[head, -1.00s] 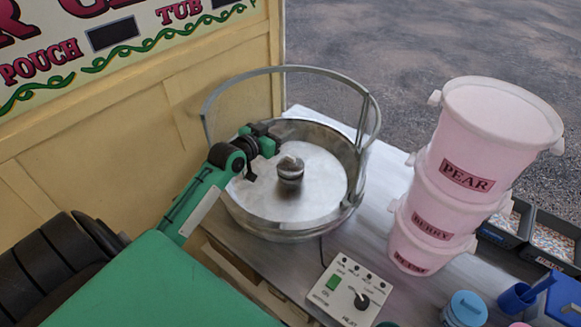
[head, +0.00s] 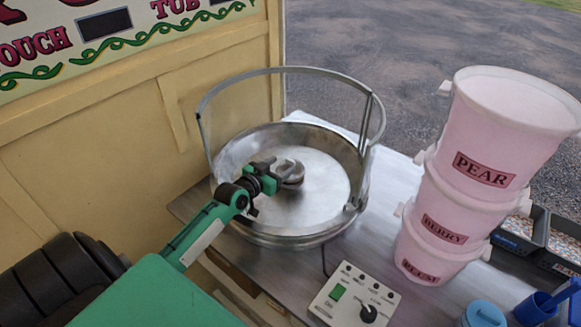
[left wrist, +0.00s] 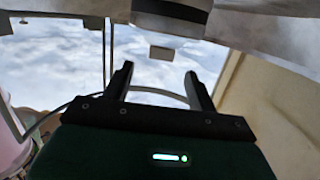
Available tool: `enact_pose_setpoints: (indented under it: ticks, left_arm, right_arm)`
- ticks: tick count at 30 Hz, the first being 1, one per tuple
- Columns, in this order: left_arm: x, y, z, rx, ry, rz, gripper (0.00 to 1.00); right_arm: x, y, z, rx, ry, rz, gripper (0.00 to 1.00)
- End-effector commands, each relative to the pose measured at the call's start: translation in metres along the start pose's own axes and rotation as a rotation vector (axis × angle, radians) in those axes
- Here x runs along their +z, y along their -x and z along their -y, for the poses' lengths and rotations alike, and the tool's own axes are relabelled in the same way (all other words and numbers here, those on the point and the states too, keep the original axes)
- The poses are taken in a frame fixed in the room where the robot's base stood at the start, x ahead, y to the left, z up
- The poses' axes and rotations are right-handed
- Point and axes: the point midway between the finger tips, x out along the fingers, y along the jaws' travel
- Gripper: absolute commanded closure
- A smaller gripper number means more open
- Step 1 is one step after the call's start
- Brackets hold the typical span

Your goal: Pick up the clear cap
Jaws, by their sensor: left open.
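I cannot make out a clear cap for sure in either view. A round metal spinner head (head: 290,172) stands in the middle of the wide steel bowl (head: 326,190). My left gripper (head: 264,184) is over the bowl, at the left side of the spinner head and close to it; I cannot tell whether they touch. In the left wrist view the two fingers (left wrist: 160,84) are apart with nothing between them. A dark-banded cylinder, seemingly the spinner head (left wrist: 172,16), shows above the fingertips. My right gripper is not in view.
A metal hoop (head: 285,70) arches over the bowl. A heat control box (head: 352,296) sits in front. Stacked pink tubs marked PEAR (head: 480,130), BERRY and PLUM stand at the right. A blue-lidded jar (head: 485,314) and blue scoop holder (head: 533,307) are at front right. A yellow panel borders the left.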

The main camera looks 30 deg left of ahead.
Motion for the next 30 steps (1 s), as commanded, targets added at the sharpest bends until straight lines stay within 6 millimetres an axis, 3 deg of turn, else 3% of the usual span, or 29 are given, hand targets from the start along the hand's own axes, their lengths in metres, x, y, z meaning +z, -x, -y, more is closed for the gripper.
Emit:
enact_pose_setpoints:
  ticks: [2,13,22,30]
  left_arm:
    - [0.015,-0.002,0.001,-0.001,-0.001,0.004,0.42]
    - [0.012,-0.027,0.001,-0.002,-0.001,-0.001,0.42]
    - [0.012,-0.067,0.001,-0.001,0.000,-0.001,0.42]
    - [0.013,-0.077,0.001,-0.001,-0.002,-0.001,0.42]
  right_arm:
    - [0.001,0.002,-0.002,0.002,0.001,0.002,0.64]
    - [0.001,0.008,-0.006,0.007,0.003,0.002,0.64]
    - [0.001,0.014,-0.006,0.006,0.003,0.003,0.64]
    - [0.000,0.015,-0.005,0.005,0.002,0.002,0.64]
